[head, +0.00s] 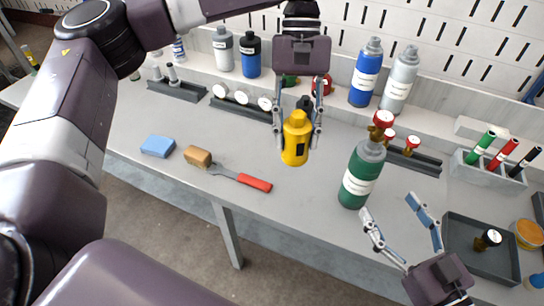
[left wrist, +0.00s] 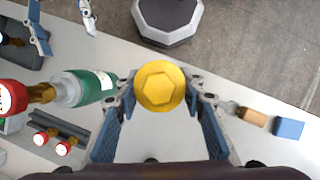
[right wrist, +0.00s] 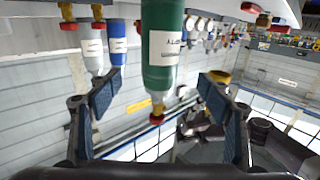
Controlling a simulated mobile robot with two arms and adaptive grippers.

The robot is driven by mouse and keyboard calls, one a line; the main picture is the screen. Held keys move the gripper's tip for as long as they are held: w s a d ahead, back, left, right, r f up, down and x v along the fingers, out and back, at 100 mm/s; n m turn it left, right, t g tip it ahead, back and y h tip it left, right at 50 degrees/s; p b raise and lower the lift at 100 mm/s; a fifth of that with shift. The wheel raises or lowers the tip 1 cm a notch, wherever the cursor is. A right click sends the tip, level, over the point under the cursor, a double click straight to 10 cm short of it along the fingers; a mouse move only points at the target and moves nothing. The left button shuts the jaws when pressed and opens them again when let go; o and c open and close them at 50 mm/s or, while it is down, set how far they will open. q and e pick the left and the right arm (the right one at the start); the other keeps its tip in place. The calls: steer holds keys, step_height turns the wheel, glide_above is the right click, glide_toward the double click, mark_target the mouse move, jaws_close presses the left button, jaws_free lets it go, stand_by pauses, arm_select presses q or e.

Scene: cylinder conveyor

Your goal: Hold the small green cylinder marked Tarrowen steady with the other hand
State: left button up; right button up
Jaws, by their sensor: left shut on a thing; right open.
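A small green cylinder (head: 356,187) with a grey shoulder and white label stands upright on the bench; the label's name is unreadable. A brass regulator with a red gauge (head: 383,118) appears to sit on its top. The cylinder also shows in the left wrist view (left wrist: 78,88) and in the right wrist view (right wrist: 162,62). My right gripper (head: 390,205) is open and empty, close to its lower right; the cylinder lies between and beyond its fingers in the right wrist view. My left gripper (head: 298,122) is shut on a yellow tool (head: 296,140), left of the cylinder.
A grey tray (head: 463,262) with a small dark item lies right of my right gripper. A rack of gauges (head: 415,160) stands behind the cylinder. The front edge is near.

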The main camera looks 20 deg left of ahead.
mark_target(364, 167)
arm_select(q)
steer(key=w+d+r+n+t+h, duration=0.1)
steer(key=w+d+r+n, duration=0.2)
steer(key=d+r+n, duration=0.3)
steer(key=w+d+r+n+t+h, duration=0.1)
steer(key=d+r+n, duration=0.5)
steer(key=r, duration=0.6)
steer(key=shift+w+d+r+t+h, duration=0.35)
steer(key=shift+w+d+t, duration=0.45)
steer(key=shift+w+d, duration=0.45)
arm_select(e)
steer(key=x, duration=1.1)
steer(key=shift+w+a, duration=0.3)
steer(key=shift+c, duration=0.4)
steer(key=c, duration=1.8)
steer(key=o, duration=1.1)
steer(key=shift+c, duration=0.2)
arm_select(q)
steer(key=shift+a, duration=0.1)
arm_select(e)
steer(key=c, duration=0.6)
